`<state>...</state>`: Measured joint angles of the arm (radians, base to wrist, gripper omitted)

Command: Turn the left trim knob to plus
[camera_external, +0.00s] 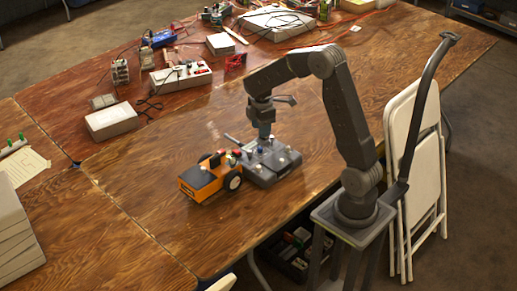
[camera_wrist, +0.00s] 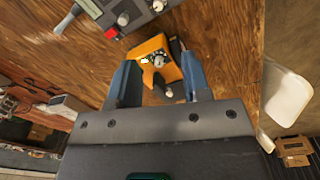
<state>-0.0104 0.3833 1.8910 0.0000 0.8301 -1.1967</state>
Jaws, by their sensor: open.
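The grey control box (camera_external: 284,168) lies on the wooden table with knobs and sticks on its top. It also shows at the top left of the wrist view (camera_wrist: 138,24), cut by the frame edge, with a red switch, silver knobs and an antenna. I cannot tell which knob is the left trim knob, and no plus mark is readable. My gripper (camera_external: 265,132) points down just above the back of the box. In the wrist view its two blue fingers (camera_wrist: 159,72) are apart with nothing seen held between them.
An orange wheeled vehicle (camera_external: 201,180) stands close against the box's left side; it also appears beyond my fingers in the wrist view (camera_wrist: 157,48). Boxes, cables and tools crowd the far table. The front left wooden tabletop (camera_external: 130,210) is clear.

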